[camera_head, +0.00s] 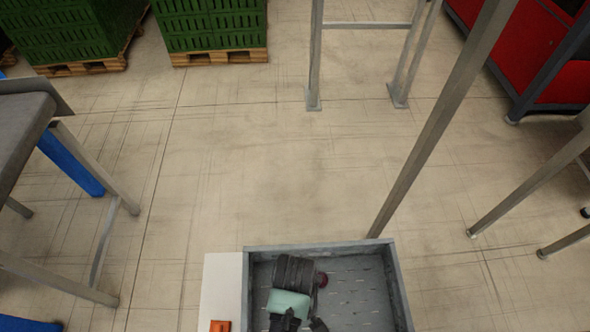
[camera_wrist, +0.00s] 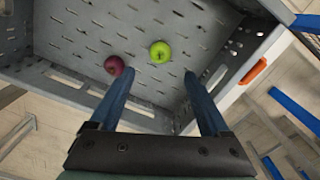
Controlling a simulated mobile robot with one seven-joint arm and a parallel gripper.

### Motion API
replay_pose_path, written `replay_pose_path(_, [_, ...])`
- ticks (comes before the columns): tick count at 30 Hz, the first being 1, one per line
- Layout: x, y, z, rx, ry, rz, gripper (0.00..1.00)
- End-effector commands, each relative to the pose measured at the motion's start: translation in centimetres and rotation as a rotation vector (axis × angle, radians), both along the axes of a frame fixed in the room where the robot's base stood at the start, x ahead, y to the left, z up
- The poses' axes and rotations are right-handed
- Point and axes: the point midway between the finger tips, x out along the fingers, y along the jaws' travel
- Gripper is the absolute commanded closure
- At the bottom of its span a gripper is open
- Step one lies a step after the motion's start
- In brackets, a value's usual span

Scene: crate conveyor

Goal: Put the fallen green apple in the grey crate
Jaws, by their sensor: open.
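The green apple (camera_wrist: 160,52) lies on the slotted floor of the grey crate (camera_wrist: 60,35) in the wrist view. My gripper (camera_wrist: 159,75) is open and empty. Its two blue fingers are spread wide, and the green apple shows between and just beyond their tips, apart from both. In the head view, my arm hangs over the left part of the grey crate (camera_head: 345,248). The green apple is hidden there behind my arm.
A dark red apple (camera_wrist: 114,65) lies in the crate left of the green one, near my left fingertip; it peeks out in the head view (camera_head: 322,280). An orange handle (camera_wrist: 253,71) is beside the crate wall. Metal legs stand nearby (camera_head: 440,120). Green crates (camera_head: 210,25) stand far back.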

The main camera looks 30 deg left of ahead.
Motion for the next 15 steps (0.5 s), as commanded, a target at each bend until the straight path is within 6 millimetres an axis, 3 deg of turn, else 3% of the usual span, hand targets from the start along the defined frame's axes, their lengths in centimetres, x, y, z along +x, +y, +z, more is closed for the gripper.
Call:
replay_pose_path(4, [0.0, 0.0, 1.3, -0.001, 0.001, 0.0, 0.2])
replay_pose_path(12, [0.0, 0.0, 1.6, -0.001, 0.001, 0.0, 0.2])
replay_pose_path(15, [1.1, 0.2, 2.3, 0.011, -0.034, -0.014, 0.2])
